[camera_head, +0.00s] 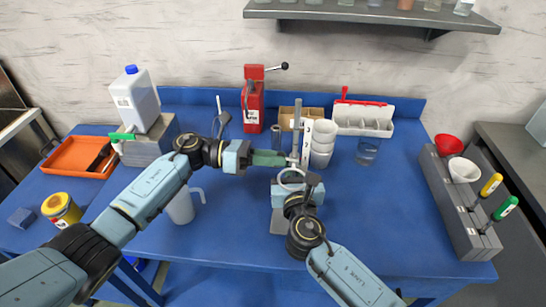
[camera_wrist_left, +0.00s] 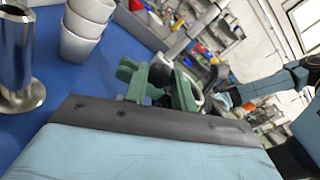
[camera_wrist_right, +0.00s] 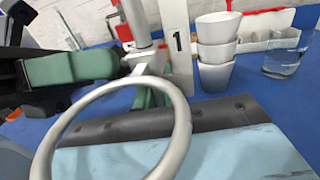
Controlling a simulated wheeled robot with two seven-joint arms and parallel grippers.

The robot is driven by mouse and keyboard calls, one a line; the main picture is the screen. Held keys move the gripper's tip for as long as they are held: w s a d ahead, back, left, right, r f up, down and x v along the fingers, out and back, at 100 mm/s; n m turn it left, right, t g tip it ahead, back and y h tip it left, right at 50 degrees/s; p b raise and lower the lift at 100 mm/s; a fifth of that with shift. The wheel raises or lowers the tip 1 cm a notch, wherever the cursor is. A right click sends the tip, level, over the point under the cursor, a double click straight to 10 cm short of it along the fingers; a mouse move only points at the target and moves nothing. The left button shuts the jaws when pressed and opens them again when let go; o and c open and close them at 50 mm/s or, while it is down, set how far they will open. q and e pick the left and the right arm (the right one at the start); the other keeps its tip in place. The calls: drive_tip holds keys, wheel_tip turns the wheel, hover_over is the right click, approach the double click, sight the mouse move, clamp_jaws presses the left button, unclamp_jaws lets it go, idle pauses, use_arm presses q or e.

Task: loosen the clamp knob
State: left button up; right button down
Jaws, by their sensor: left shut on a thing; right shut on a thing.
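A metal rod (camera_head: 297,117) stands upright at the middle of the blue table. A clamp (camera_wrist_right: 148,60) on it carries a grey ring (camera_wrist_right: 181,140), which also shows in the head view (camera_head: 281,181). My left gripper (camera_head: 284,159) reaches in from the left. Its green fingers are shut at the clamp's side on the clamp knob, which they mostly hide. My right gripper (camera_wrist_right: 150,97) comes from the front, its fingers shut on the ring close to its stem. The exact contact is partly hidden.
Stacked white cups (camera_head: 322,143) stand just right of the rod, beside a white strip marked 1 (camera_wrist_right: 178,45). A glass (camera_head: 367,151) is farther right. A white jug (camera_head: 181,208) stands under my left arm.

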use_arm(q)
drive_tip(key=shift+a+n, duration=0.1)
drive_tip(key=shift+n, duration=0.3)
drive_tip(key=o, duration=0.7)
drive_tip(key=a, duration=0.7)
drive_tip(key=shift+s+a+r, duration=0.15)
drive_tip(key=shift+a+r, duration=0.1)
